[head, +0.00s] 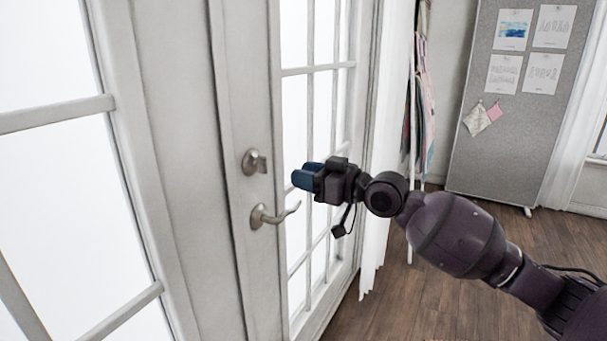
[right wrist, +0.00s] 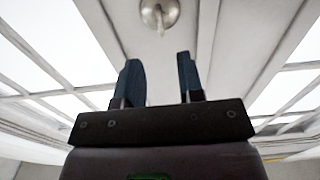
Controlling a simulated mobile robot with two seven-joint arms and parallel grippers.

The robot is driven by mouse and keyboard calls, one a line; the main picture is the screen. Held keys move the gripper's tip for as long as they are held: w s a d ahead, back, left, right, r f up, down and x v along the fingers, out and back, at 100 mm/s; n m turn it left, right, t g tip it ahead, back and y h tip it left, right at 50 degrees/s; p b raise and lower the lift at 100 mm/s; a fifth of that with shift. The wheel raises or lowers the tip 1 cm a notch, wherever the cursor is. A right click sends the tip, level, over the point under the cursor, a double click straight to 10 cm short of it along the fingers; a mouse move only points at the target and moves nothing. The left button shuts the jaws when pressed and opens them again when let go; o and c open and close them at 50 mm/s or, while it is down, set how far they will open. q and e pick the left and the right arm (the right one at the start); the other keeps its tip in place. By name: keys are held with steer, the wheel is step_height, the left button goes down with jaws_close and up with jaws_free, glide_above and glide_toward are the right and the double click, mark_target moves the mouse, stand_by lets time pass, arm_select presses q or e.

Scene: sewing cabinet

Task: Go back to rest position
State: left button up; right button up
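My right gripper (head: 303,176) has blue fingers and reaches in from the right in the head view, in front of the white glass-paned door. In the right wrist view its two fingers (right wrist: 160,75) stand apart with nothing between them. The arm is stretched out toward the door. A silver door lever (head: 275,214) and a round lock knob (head: 254,162) are on the door, left of the fingers. A round metal fitting (right wrist: 159,12) on the door shows beyond the fingertips in the right wrist view. The fingers appear apart from the hardware. My left gripper is not in view.
The white glass-paned door (head: 232,100) stands close on the left. A curtain (head: 390,150) and hanging fabrics (head: 424,105) are behind my right arm. A grey pinboard (head: 490,140) with pinned papers stands at the back right. The wooden floor (head: 425,300) below the arm looks clear.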

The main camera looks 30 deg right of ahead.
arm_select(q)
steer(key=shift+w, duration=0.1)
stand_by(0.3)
arm_select(e)
steer(key=s+a+f+h+p, duration=0.1)
steer(key=s+f+h+p, duration=0.15)
steer(key=s+f, duration=0.6)
steer(key=s+f+h+p, duration=0.1)
steer(key=s+f+h, duration=0.3)
steer(key=f, duration=0.7)
arm_select(q)
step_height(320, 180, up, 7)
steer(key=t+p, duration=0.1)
steer(key=p, duration=0.3)
arm_select(e)
steer(key=s+f+m+g+h, duration=0.1)
steer(key=s+f, duration=0.3)
steer(key=s, duration=0.5)
steer(key=s+f+m+g+h, duration=0.1)
steer(key=s+f+m, duration=0.2)
steer(key=s, duration=0.6)
steer(key=s+f+m+g+h, duration=0.1)
steer(key=s+f+g, duration=0.1)
steer(key=s+f, duration=0.4)
steer(key=s, duration=0.3)
steer(key=shift+s+a+f+m, duration=0.2)
steer(key=shift+a+f+m, duration=0.1)
steer(key=shift+a+m, duration=0.1)
